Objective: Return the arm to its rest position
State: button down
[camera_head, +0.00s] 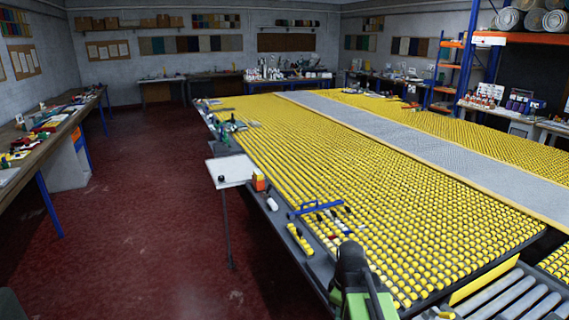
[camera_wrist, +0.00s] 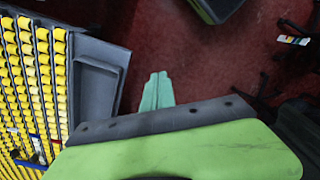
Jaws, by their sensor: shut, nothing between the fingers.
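My gripper (camera_wrist: 157,92) shows in the wrist view as two pale teal fingers lying side by side. They are shut with nothing between them and point over the dark red floor (camera_wrist: 215,65). The yellow roller table (camera_wrist: 35,75) and its grey edge lie left of the fingers, apart from them. A green and dark part of my arm fills the lower part of the wrist view. In the head view, a green and black part of my arm stands at the bottom, in front of the table's near edge; the fingers cannot be made out there.
The large table with yellow rollers (camera_head: 330,150) fills the right of the head view. A white side shelf (camera_head: 232,171) and a blue-handled tool (camera_head: 316,208) are at its left edge. A workbench (camera_head: 55,125) lines the left wall. The red floor (camera_head: 140,200) between is clear.

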jog(key=m, duration=0.3)
jog(key=s+a+m, duration=0.1)
jog(key=m, duration=0.3)
jog(key=s+a+m, duration=0.1)
jog(key=m, duration=0.3)
jog(key=shift+s+a+f, duration=0.1)
jog(key=shift+s+a, duration=0.1)
jog(key=shift+s, duration=0.05)
dwell(0.3)
